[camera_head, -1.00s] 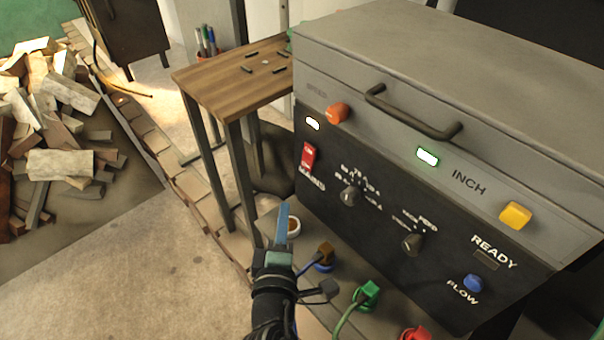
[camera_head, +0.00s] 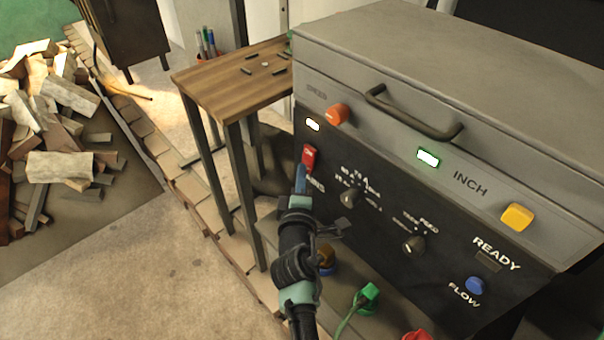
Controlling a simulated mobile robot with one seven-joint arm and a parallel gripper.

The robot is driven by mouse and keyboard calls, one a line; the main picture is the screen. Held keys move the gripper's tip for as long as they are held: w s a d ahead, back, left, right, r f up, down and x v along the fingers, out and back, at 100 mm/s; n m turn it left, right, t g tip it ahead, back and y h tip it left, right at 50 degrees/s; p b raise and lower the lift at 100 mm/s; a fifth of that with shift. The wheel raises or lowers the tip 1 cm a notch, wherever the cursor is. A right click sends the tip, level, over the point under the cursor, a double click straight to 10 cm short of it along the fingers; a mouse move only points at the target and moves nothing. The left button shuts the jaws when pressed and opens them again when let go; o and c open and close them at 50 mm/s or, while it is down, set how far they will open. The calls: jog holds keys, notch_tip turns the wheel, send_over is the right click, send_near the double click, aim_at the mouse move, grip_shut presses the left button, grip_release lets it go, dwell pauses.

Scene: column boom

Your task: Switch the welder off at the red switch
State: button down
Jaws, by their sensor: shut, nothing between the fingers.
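The welder (camera_head: 385,240) is a grey and black box on the right, with its control panel facing me. The red switch (camera_head: 309,157) is at the panel's upper left, above the MAINS label, which is partly covered. A lamp (camera_head: 313,124) above the switch is lit white. My gripper (camera_head: 300,176) is shut and empty, its blue fingers pointing up just below the switch. The fingertips overlap the switch's lower edge in the picture; I cannot tell whether they touch it.
An orange knob (camera_head: 337,113), a handle (camera_head: 412,112), two dark dials, a yellow button (camera_head: 517,216) and a blue button (camera_head: 474,285) are on the welder. Green (camera_head: 368,292) and red plugs sit below. A wooden table (camera_head: 235,85) stands left; open floor lies front left.

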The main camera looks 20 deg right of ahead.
jog(key=shift+d+f, duration=0.1)
dwell(0.3)
jog(key=b, duration=0.3)
jog(key=shift+w+d+f+n+t, duration=0.1)
jog(key=shift+w+d+n+t, duration=0.05)
jog(key=shift+d+n+t, duration=0.2)
jog(key=shift+a+f, duration=0.1)
